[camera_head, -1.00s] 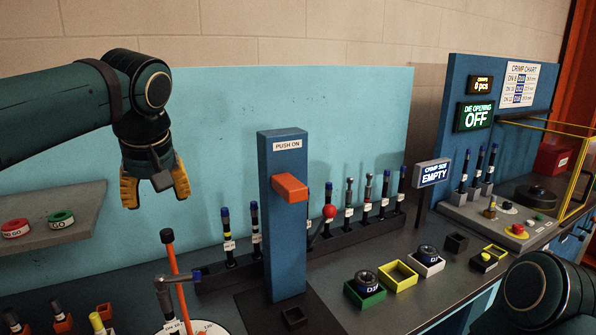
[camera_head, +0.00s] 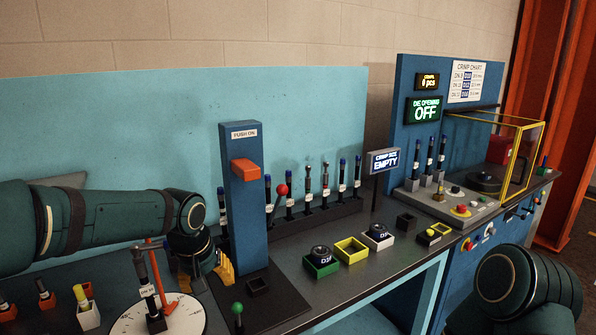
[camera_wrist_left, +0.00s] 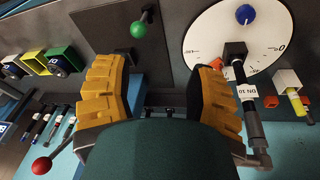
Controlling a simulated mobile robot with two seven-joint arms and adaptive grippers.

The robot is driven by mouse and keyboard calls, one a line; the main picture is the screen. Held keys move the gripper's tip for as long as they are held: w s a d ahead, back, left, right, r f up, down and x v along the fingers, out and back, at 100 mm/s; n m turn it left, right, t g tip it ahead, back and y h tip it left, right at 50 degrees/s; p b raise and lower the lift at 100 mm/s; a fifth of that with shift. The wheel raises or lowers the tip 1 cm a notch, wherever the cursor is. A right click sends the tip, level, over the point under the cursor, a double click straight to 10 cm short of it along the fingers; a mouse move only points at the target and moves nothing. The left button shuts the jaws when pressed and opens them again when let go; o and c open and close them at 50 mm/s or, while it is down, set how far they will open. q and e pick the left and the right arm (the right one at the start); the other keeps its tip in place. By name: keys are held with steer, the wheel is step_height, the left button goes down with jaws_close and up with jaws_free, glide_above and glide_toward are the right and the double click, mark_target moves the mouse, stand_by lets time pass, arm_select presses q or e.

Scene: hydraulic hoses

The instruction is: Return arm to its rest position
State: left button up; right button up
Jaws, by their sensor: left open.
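My left arm comes in from the left in the head view. Its gripper (camera_head: 205,272) has yellow fingers and hangs low beside the blue push-on post (camera_head: 244,195), behind the red-orange lever over the white dial. In the left wrist view the two yellow fingers (camera_wrist_left: 158,85) are spread apart with nothing between them. A green knob (camera_wrist_left: 138,29) lies beyond them, and the white dial (camera_wrist_left: 215,35) with a DN 10 hose end is at their right. My right arm shows only as a dark green link at the lower right; its gripper is out of view.
A black rack (camera_head: 318,217) with several hose ends stands behind the post. Green (camera_head: 321,266) and yellow (camera_head: 351,250) die boxes sit on the bench right of it. The crimper panel (camera_head: 400,135) reads die opening OFF. The bench front by the boxes is clear.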

arm_select(q)
steer(key=s+d+f+m+g+h, duration=0.15)
steer(key=s+d+f, duration=0.25)
steer(key=f, duration=0.7)
steer(key=s+d+f+h, duration=0.2)
steer(key=s+d+f, duration=0.15)
steer(key=f, duration=0.75)
steer(key=s+d+f, duration=0.1)
steer(key=s+f, duration=1)
steer(key=s, duration=0.3)
steer(key=shift+f+n, duration=0.25)
steer(key=shift+n, duration=0.1)
